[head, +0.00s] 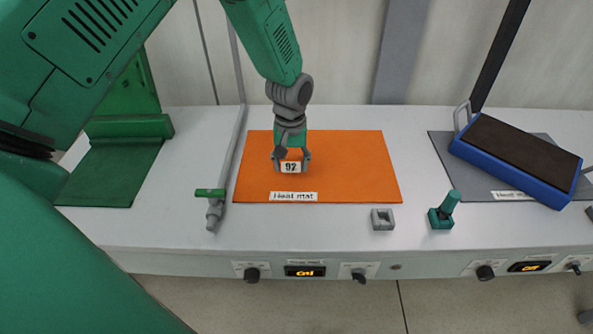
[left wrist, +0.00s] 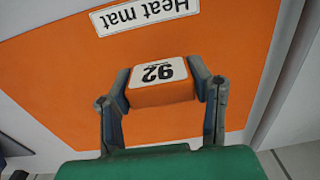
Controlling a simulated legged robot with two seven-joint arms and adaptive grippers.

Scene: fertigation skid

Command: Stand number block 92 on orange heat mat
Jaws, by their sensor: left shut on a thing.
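Number block 92 (head: 291,167) is an orange block with a white face reading 92. In the left wrist view, block 92 (left wrist: 161,82) sits between the two fingers. My left gripper (head: 291,159) is shut on it, with the fingers pointing down over the orange heat mat (head: 350,165). The label reads upright in the head view. The orange mat also shows in the left wrist view (left wrist: 60,80), with its "Heat mat" label. I cannot tell whether the block's underside touches the mat. My right gripper is not in view.
A pipe with a green handle (head: 210,193) runs left of the mat. A grey square holder (head: 383,220) and a teal fitting (head: 441,215) stand to the right, near the front edge. A blue-framed dark slab (head: 515,160) lies tilted on a grey mat (head: 442,150). The mat's right half is clear.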

